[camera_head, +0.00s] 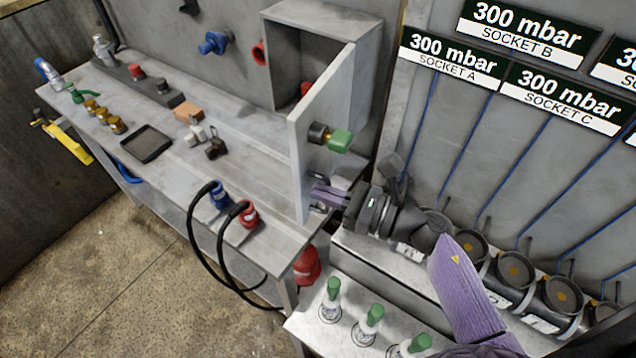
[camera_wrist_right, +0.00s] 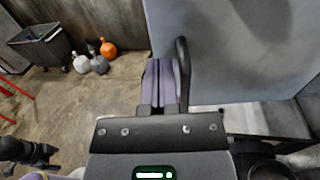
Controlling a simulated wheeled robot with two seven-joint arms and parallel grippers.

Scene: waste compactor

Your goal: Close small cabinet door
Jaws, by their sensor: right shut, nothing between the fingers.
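The small grey cabinet (camera_head: 362,70) is fixed to the wall above the bench, and its door (camera_head: 303,165) stands wide open toward me. A green and black knob (camera_head: 338,140) sits on the door's face. My right gripper (camera_head: 318,196) is at the door's lower part, its fingers shut with nothing between them. In the right wrist view the closed fingers (camera_wrist_right: 158,82) are beside the dark curved handle (camera_wrist_right: 183,75) on the door panel (camera_wrist_right: 245,50). I cannot tell whether they touch it. My left gripper is not in view.
The bench (camera_head: 165,180) holds a black tray (camera_head: 146,144), a blue plug (camera_head: 219,195) and a red plug (camera_head: 248,214) with black cables. White bottles with green caps (camera_head: 368,325) stand at the front. A row of round sockets (camera_head: 515,268) lines the right.

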